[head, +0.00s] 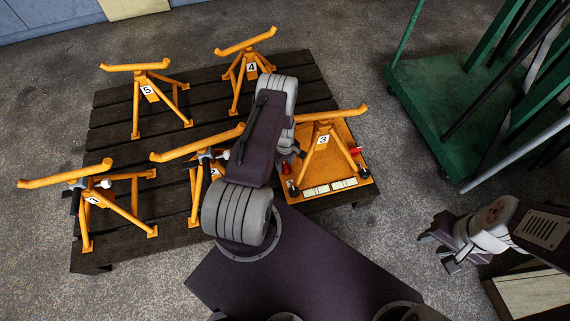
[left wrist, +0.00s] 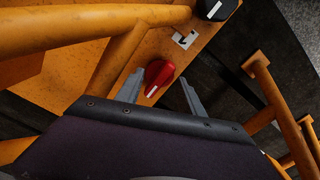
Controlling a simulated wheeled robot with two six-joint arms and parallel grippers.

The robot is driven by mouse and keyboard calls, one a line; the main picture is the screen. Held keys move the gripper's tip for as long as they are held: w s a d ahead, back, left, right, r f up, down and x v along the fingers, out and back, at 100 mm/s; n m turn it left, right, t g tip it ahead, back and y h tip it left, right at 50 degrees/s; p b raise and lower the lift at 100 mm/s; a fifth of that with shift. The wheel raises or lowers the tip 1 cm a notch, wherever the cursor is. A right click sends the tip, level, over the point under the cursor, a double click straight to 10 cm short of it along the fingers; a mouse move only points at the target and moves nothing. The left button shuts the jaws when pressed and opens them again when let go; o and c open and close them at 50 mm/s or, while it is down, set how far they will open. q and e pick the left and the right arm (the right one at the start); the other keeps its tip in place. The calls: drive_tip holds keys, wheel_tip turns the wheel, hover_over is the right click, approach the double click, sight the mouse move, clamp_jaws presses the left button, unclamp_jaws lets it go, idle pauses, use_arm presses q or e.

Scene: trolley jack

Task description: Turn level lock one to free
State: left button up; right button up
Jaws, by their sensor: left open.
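An orange board (head: 347,188) carries the stand numbered 3 (head: 323,140). A red knob (head: 286,168) sits at its left edge in the head view, partly beside my arm. In the left wrist view a red knob (left wrist: 158,74) with a white mark sits on the orange surface; the mark points toward the lower left. My left gripper (left wrist: 160,80) is open, with one finger on each side of this knob; contact is not clear. Another red part (head: 355,150) shows at the board's right. I cannot read which lock is number one. My right gripper (head: 438,252) is open and empty, off to the right.
Several orange stands, such as number 5 (head: 149,90) and number 4 (head: 249,66), stand on a dark slatted platform (head: 115,112). A green trolley (head: 440,110) is at the right. A black foot (left wrist: 216,9) and a small metal fitting (left wrist: 185,38) lie near the knob.

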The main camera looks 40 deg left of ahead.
sight(285, 165)
use_arm(q)
wheel_tip(285, 165, up, 7)
drive_tip(key=p, duration=0.3)
drive_tip(key=shift+f, duration=0.1)
